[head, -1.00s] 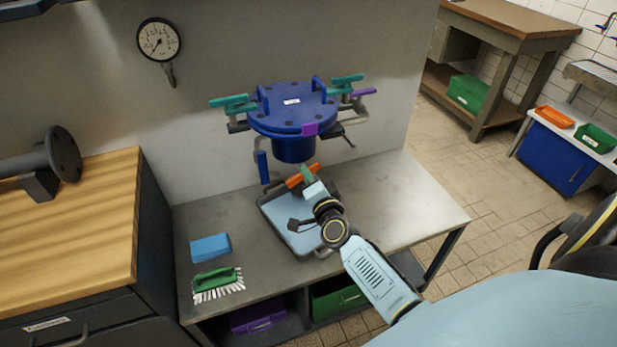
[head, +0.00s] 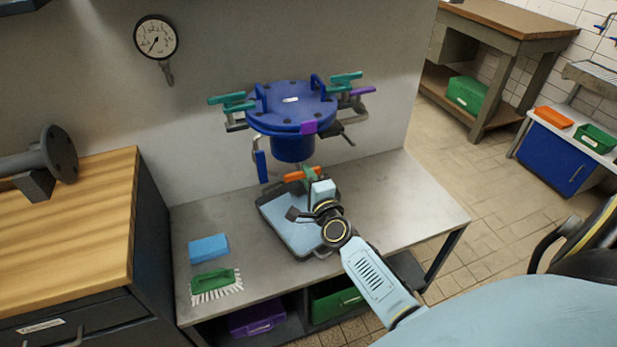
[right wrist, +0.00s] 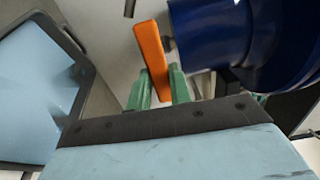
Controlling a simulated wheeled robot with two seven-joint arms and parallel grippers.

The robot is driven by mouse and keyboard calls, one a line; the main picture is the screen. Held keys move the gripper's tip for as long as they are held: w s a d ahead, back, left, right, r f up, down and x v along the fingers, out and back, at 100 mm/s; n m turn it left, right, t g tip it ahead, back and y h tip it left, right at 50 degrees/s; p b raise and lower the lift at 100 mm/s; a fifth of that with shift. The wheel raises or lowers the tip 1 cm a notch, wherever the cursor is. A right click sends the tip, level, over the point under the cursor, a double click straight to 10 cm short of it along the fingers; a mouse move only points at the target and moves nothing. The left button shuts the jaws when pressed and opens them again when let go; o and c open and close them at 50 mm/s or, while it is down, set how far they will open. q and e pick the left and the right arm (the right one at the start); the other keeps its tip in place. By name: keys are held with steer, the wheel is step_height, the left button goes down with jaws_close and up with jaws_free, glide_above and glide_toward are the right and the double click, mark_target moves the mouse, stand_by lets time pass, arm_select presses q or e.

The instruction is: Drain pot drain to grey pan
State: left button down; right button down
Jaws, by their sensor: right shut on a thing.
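A blue pot (head: 293,146) with a bolted flange lid (head: 285,98) is mounted at the wall above the steel table. An orange drain handle (head: 294,175) sits below it and also shows in the right wrist view (right wrist: 151,50). My right gripper (head: 308,175) is shut on the orange handle; its green fingers (right wrist: 160,88) lie on either side of it in the wrist view. The grey pan (head: 272,226) stands on the table under the pot, partly hidden by my right arm. Its inside looks light blue; I cannot tell whether that is liquid. My left gripper is not in view.
A blue sponge (head: 208,248) and a green brush (head: 214,282) lie left of the pan. Teal clamp handles (head: 232,100) stick out from the lid. A pressure gauge (head: 156,37) hangs on the wall. The table's right part (head: 405,190) is clear.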

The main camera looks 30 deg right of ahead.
steer(key=shift+f, duration=0.1)
steer(key=c, duration=1.3)
jaws_free()
steer(key=v, duration=1.3)
steer(key=shift+s+p, duration=0.2)
steer(key=shift+p, duration=0.1)
